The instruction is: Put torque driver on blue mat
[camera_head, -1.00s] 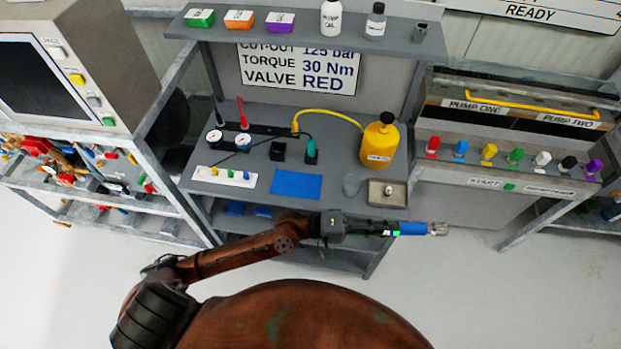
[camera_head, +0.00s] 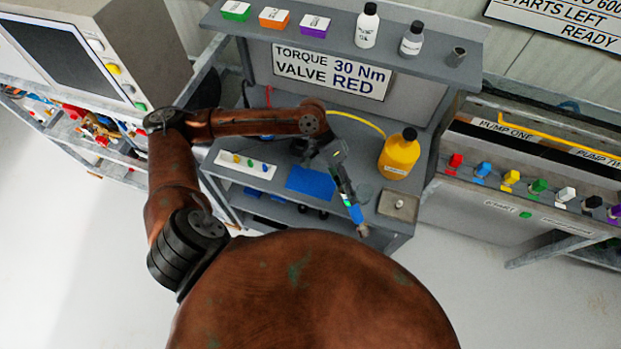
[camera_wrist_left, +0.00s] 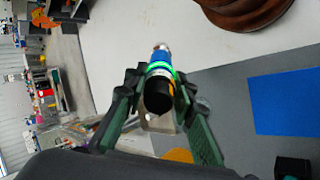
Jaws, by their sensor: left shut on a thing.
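My left gripper (camera_head: 344,187) is shut on the torque driver (camera_head: 355,212), a blue tool with a green band and a metal tip. In the head view it is held over the front edge of the grey bench, right of the blue mat (camera_head: 309,183), its tip pointing down toward the front. In the left wrist view the torque driver (camera_wrist_left: 159,80) sits between the fingers of the left gripper (camera_wrist_left: 160,92), black end toward the camera. The blue mat (camera_wrist_left: 285,103) lies at the right there, apart from the tool and bare. My right gripper is not in view.
A yellow bottle (camera_head: 399,155) and a small grey tray (camera_head: 397,206) stand right of the mat. A white strip with coloured pegs (camera_head: 246,164) lies left of it. My left arm passes over the back of the bench and hides part of it. A shelf (camera_head: 340,45) overhangs the back.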

